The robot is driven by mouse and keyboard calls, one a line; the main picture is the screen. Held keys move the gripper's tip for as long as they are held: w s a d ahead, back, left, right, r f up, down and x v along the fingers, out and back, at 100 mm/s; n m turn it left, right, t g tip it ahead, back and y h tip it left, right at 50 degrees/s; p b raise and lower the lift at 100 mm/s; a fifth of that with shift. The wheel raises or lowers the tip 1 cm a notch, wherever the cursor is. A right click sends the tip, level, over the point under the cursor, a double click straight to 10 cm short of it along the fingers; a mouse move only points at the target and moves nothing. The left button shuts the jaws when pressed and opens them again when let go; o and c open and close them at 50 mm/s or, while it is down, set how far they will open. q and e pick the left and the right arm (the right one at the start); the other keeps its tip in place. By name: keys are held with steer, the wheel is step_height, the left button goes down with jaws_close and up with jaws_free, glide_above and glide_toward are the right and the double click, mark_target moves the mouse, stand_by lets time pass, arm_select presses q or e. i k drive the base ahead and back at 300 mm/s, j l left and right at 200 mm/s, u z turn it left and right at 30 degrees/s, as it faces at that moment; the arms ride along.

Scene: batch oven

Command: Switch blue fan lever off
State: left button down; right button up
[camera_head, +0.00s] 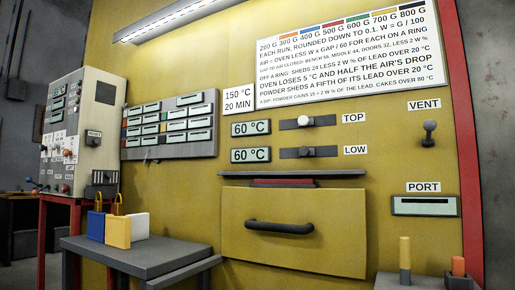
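A pale control cabinet (84,130) stands at the far left, with small labels and levers or knobs on its left side. A small blue knob (28,180) shows at the lower left edge of this cabinet, with an orange-red knob (35,191) just below it. Both are too small to tell whether they are fan levers or which way they are set. No label reading fan is legible. Neither of my grippers is in view.
A yellow oven front (222,180) fills the middle, with a drawer handle (279,227) and slider knobs (303,121). A grey table (137,255) bearing blue, yellow and white blocks stands before it. A red-framed stand (74,200) is under the cabinet.

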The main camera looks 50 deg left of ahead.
mark_target(29, 179)
steer(key=u, duration=3.05)
